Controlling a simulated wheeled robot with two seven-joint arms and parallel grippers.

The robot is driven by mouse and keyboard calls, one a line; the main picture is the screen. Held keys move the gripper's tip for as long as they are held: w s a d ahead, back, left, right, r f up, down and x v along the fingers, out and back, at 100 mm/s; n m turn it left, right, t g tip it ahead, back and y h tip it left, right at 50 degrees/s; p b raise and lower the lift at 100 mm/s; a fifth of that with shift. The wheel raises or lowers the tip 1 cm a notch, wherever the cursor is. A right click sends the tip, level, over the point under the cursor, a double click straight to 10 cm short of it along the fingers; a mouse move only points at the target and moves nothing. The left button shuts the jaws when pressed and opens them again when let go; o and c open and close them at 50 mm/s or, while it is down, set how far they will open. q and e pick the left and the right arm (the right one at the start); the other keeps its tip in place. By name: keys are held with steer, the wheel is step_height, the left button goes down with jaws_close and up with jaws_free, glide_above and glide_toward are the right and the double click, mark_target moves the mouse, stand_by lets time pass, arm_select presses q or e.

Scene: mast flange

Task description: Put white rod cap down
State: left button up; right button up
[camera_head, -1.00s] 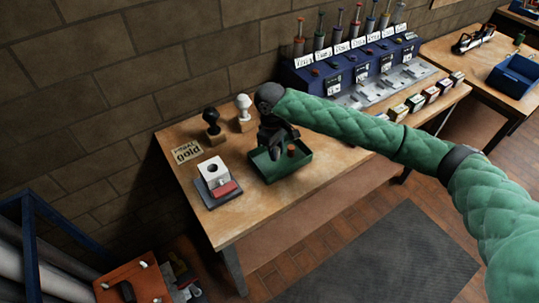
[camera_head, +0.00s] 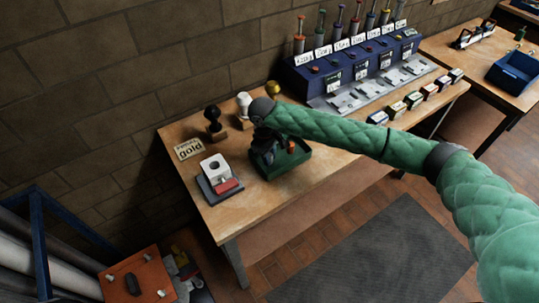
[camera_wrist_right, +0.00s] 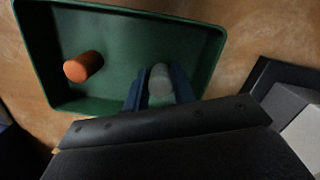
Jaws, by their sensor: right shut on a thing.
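My right gripper (camera_wrist_right: 159,92) is shut on the white rod cap (camera_wrist_right: 160,78), a small pale grey-white cylinder between the two fingers. The cap is over the inside of the green tray (camera_wrist_right: 205,60), near its wall closest to the wrist camera; I cannot tell whether it touches the floor. In the head view my right gripper (camera_head: 264,156) reaches down into the green tray (camera_head: 289,174), and the white cap is hidden there. An orange cap (camera_wrist_right: 83,66) lies in the tray, apart from the fingers. My left gripper is not in view.
A white block with a hole (camera_head: 215,168) stands on a dark base left of the tray. Behind are a black-knobbed piece (camera_head: 213,121), a white-knobbed piece (camera_head: 244,104) and a "gold" sign (camera_head: 189,148). A blue rack (camera_head: 330,76) stands at the back right.

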steer(key=shift+f, duration=0.1)
steer(key=o, duration=1)
steer(key=shift+c, duration=0.2)
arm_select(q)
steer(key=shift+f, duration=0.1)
arm_select(e)
steer(key=shift+w+r, duration=0.1)
steer(key=shift+r, duration=0.25)
steer(key=r, duration=0.1)
steer(key=r+b, duration=0.2)
steer(key=shift+w+a+r, duration=0.1)
steer(key=shift+a+r, duration=0.15)
steer(key=shift+r, duration=0.05)
steer(key=r, duration=0.2)
steer(key=r+b, duration=0.1)
steer(key=r, duration=0.1)
steer(key=r+b, duration=0.1)
steer(key=r, duration=0.1)
steer(key=shift+w+a, duration=0.2)
steer(key=shift+a, duration=0.1)
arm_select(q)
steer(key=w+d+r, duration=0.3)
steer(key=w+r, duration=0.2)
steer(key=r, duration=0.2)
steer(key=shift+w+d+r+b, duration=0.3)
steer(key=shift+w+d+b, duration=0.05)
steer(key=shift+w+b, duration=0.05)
arm_select(e)
steer(key=shift+r, duration=0.95)
steer(key=shift+f, duration=0.1)
